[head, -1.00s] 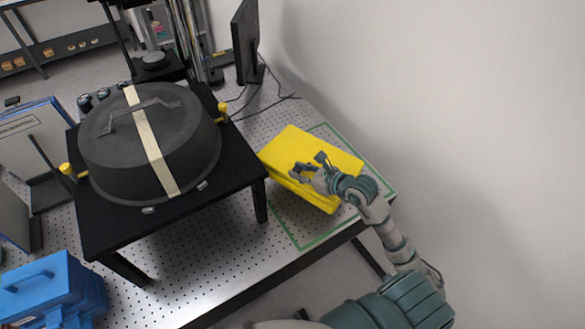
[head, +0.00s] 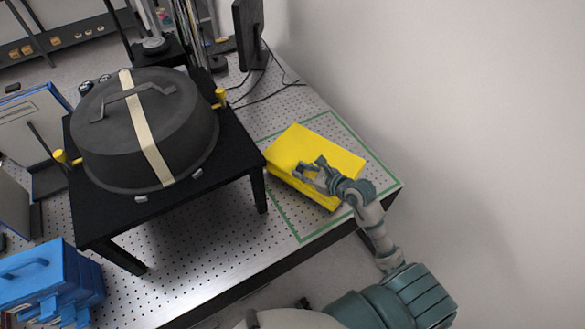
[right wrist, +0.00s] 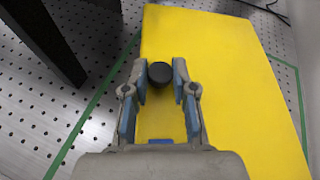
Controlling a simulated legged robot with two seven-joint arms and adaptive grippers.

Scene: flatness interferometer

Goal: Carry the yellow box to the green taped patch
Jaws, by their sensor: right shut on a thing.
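The yellow box (head: 318,150) lies on the perforated metal table inside the green taped outline (head: 322,233), in the head view. Green tape shows on both sides of the box in the right wrist view (right wrist: 92,108). My right gripper (head: 312,168) is over the front part of the box's top. In the right wrist view the yellow box (right wrist: 215,60) fills the middle, and my right gripper (right wrist: 160,80) is shut on a round black knob (right wrist: 160,74) on its top. Whether the box's underside touches the table cannot be told. My left gripper is not in view.
A black stand (head: 100,225) with a large dark domed lid (head: 145,130) stands left of the box, one leg close to the tape. A monitor (head: 249,35) and cables are behind. A blue case (head: 50,285) is at lower left. A wall rises at right.

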